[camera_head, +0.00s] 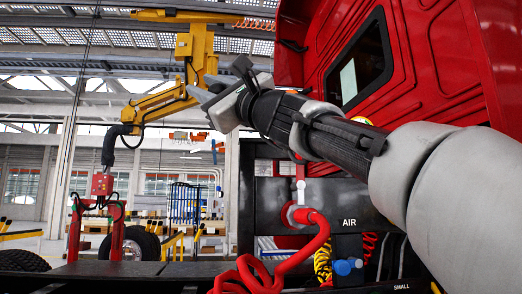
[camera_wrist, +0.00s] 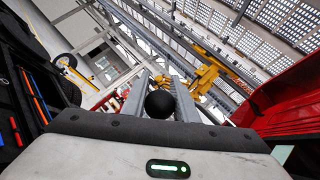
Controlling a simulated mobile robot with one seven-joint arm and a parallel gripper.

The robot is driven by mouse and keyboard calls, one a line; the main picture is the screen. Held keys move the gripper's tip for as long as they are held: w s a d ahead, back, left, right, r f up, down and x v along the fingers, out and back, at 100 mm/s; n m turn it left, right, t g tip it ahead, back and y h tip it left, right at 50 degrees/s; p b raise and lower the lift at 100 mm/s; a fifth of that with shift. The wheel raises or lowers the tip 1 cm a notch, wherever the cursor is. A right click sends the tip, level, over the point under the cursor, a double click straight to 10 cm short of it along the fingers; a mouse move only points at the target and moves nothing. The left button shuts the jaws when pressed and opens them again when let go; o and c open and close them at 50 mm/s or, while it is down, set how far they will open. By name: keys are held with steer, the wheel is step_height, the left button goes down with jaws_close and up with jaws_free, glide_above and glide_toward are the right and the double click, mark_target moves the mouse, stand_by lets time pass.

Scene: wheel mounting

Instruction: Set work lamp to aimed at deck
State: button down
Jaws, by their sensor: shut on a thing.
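My gripper (camera_head: 206,90) is raised in front of the red truck cab in the head view, pointing left and slightly up. In the wrist view its two grey fingers (camera_wrist: 160,90) are shut on a black round knob (camera_wrist: 160,104). Whether this knob belongs to the work lamp cannot be told. No lamp head or beam can be made out in either view. A dark flat deck (camera_head: 150,268) runs along the bottom of the head view, below my gripper.
The red cab (camera_head: 420,70) is close behind my arm. A red coiled hose (camera_head: 300,255) hangs by a panel marked AIR (camera_head: 348,205). A yellow hoist arm (camera_head: 165,102) holds a red fixture (camera_head: 102,185) at left. A wheel (camera_head: 135,243) stands behind the deck.

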steer(key=shift+w+a+f+b, duration=0.1)
steer(key=shift+w+f+b, duration=0.1)
steer(key=shift+f+b, duration=0.3)
steer(key=shift+w+a+f+b, duration=0.1)
steer(key=shift+w+f+b, duration=0.15)
steer(key=shift+f, duration=0.5)
stand_by(0.9)
steer(key=c, duration=1.4)
jaws_free()
steer(key=shift+d, duration=0.1)
steer(key=shift+s, duration=0.1)
steer(key=shift+r, duration=0.2)
steer(key=shift+d, duration=0.1)
steer(key=b+v, duration=0.6)
steer(key=v, duration=1.1)
